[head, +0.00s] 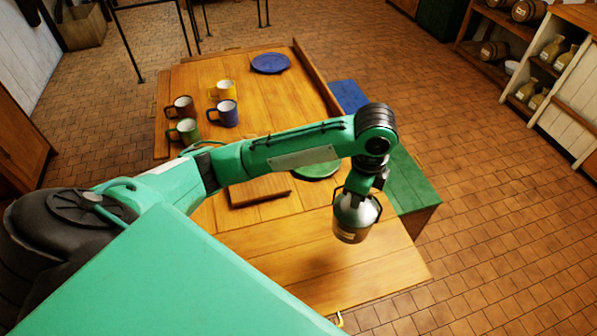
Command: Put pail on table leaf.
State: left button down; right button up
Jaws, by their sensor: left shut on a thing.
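The pail (352,222) is a small grey metal vessel with a pale label on its side. It hangs roughly upright below my left gripper (361,188), which is shut on it at the top. The gripper's fingers are small and partly hidden by the wrist. The table leaf (385,272) is the bare wooden near end of the table, and the pail appears over its right part. I cannot tell whether the pail's base touches the leaf. My right gripper is not in view.
Several mugs (228,114) and a blue plate (271,63) stand on the far table. A green plate (316,169) and a wooden board (260,191) lie partly under my left arm. A green bench (413,183) is along the right side. The leaf's front is clear.

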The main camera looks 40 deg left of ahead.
pick_arm(q)
jog(key=r+m, duration=0.1)
jog(key=m, duration=0.1)
jog(key=r+m+b, duration=0.1)
jog(key=r+m, duration=0.1)
jog(key=w+r+m, duration=0.1)
jog(key=r+m, duration=0.1)
jog(key=shift+d+m, duration=0.3)
notch_tip(320, 180, down, 18)
jog(key=shift+f+m+p, duration=0.15)
jog(key=shift+m+p, duration=0.9)
jog(key=shift+m, duration=0.15)
jog(key=shift+f, duration=0.15)
jog(key=c, duration=1.3)
grip_release()
notch_tip(320, 180, up, 11)
jog(key=shift+b, duration=1.2)
jog(key=shift+r, duration=0.65)
